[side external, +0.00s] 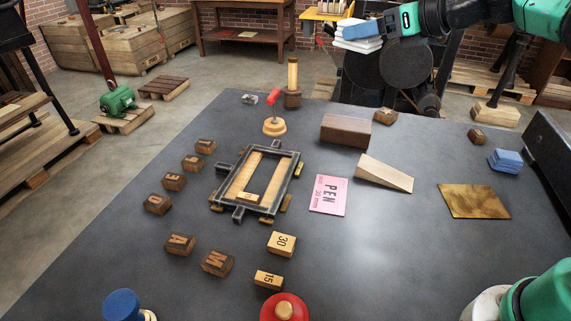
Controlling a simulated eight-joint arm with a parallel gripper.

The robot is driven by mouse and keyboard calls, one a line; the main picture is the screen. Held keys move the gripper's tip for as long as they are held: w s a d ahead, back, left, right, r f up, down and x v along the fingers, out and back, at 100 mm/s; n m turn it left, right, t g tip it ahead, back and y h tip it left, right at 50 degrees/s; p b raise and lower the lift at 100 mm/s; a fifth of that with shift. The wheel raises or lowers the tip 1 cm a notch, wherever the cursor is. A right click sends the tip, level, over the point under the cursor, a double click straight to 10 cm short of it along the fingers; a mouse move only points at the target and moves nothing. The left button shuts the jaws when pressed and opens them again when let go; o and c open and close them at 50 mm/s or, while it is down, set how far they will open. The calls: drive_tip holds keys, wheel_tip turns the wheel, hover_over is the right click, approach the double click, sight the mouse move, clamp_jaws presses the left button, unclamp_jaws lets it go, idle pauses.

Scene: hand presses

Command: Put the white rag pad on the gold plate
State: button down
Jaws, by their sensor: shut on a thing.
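The white rag pad (358,43), a folded white stack, is held in the air at the top of the side external view. My gripper (362,29) is shut on it, high above and beyond the far edge of the table in the picture. The fingers partly hide the pad. The gold plate (473,202) is a flat, bare, brownish-gold sheet lying on the right part of the dark table. The held pad is well apart from it, up and to the left in the picture.
A blue folded pad (505,160) lies just behind the gold plate. A wooden wedge (384,174), a pink PEN card (329,195) and a brown block (346,131) stand to its left. A metal frame (257,180) and letter blocks fill the left. The table right of centre front is clear.

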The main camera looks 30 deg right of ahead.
drive_tip(key=shift+d, duration=0.1)
drive_tip(key=shift+w+d, duration=0.25)
drive_tip(key=shift+d, duration=0.1)
drive_tip(key=w+d+f, duration=0.1)
drive_tip(key=w+d, duration=0.2)
drive_tip(key=d, duration=0.4)
drive_tip(key=n+y, duration=0.2)
hover_over(427, 144)
drive_tip(key=shift+g, duration=0.4)
wheel_tip(427, 144, down, 6)
drive_tip(key=shift+r, duration=0.1)
wheel_tip(427, 144, down, 20)
drive_tip(key=shift+r, duration=0.15)
